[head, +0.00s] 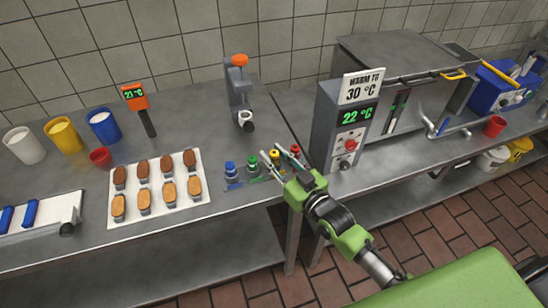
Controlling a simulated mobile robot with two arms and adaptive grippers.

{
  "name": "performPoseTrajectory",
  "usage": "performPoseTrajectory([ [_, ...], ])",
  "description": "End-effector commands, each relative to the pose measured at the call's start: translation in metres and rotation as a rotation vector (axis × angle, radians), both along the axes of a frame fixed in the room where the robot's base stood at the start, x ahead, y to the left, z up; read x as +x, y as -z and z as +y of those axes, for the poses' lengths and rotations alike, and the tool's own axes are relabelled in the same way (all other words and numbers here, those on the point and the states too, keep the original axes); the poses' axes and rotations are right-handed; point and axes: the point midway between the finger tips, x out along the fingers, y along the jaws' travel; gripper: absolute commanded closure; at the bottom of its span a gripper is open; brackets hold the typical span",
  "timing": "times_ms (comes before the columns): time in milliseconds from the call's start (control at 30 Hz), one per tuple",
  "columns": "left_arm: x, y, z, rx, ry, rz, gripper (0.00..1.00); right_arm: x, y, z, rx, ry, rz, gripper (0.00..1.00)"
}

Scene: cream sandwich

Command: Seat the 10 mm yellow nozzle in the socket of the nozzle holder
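The yellow nozzle (275,156) stands in a row on the table's right part, between the green nozzle (252,163) and the red nozzle (295,150). The blue nozzle (230,168) is at the row's left end. My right gripper (271,151) reaches in from the lower right; its fingers look spread on either side of the yellow nozzle, and contact is not clear. A grey upright device with an orange knob (239,60) stands behind the row. It has a pale ring (245,116) low at its front, which looks like the nozzle holder's socket. My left gripper is out of view.
A white tray (150,222) with several brown biscuits lies left of the nozzles. Cups and an orange thermometer (135,98) stand behind it. A grey warming unit (338,135) with a display stands close right of my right gripper.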

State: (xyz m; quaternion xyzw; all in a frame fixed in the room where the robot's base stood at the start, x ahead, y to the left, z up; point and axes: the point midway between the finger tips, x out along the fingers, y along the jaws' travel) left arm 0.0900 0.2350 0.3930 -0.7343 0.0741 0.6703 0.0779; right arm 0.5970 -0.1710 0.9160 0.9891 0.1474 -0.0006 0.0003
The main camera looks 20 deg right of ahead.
Motion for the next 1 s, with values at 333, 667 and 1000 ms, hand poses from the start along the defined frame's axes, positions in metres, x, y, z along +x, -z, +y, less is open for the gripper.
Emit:
performPoseTrajectory([
  [333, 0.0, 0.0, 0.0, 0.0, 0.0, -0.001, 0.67, -0.001, 0.0, 0.0, 0.0, 0.0, 0.0, 1.0],
  [667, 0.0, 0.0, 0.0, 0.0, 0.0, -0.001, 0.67, -0.001, -0.003, 0.0, 0.0, 0.0, -0.001, 1.0],
  [1000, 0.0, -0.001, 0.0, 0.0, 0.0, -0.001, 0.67, -0.011, -0.043, 0.0, 0.003, 0.0, -0.001, 1.0],
])
